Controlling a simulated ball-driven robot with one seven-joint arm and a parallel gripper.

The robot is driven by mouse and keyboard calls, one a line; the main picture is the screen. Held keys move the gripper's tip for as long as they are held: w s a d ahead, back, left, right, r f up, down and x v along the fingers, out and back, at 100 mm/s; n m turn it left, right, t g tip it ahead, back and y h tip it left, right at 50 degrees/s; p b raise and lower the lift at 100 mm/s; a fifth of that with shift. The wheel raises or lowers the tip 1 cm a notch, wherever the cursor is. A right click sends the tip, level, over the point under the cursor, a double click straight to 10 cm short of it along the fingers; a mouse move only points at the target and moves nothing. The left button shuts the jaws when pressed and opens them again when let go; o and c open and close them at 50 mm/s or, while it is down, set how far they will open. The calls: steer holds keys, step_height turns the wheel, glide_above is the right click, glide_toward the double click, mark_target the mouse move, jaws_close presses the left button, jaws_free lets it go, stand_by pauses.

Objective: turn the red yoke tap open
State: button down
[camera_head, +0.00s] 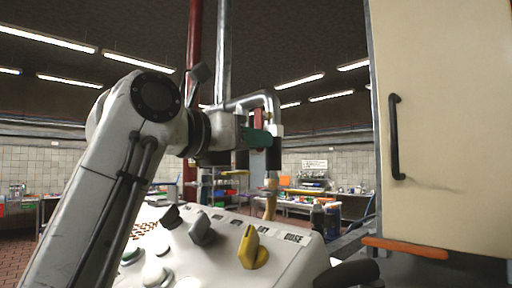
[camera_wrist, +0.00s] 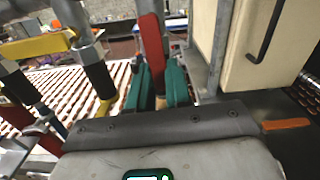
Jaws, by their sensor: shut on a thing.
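The red yoke tap (camera_wrist: 150,42) shows in the wrist view as a long red handle, standing nearly upright between my green fingers. My gripper (camera_wrist: 157,80) is shut on it, with one finger on each side. The handle's lower end is hidden between the fingers. In the head view my gripper (camera_head: 262,139) is beside the bent metal pipe, and a small red part of the tap (camera_head: 258,115) shows just above the green finger.
A yellow handle (camera_wrist: 38,47) and black-sleeved pipes (camera_wrist: 99,78) stand close on the left in the wrist view. A cream cabinet (camera_head: 450,120) with a black handle is at right. A white console (camera_head: 215,250) with a yellow knob (camera_head: 252,250) lies below my arm.

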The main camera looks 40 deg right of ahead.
steer(key=shift+w+m, duration=0.25)
steer(key=shift+m, duration=0.25)
steer(key=c, duration=1)
jaws_free()
steer(key=shift+c, duration=0.2)
steer(key=a+b, duration=0.3)
steer(key=a, duration=0.8)
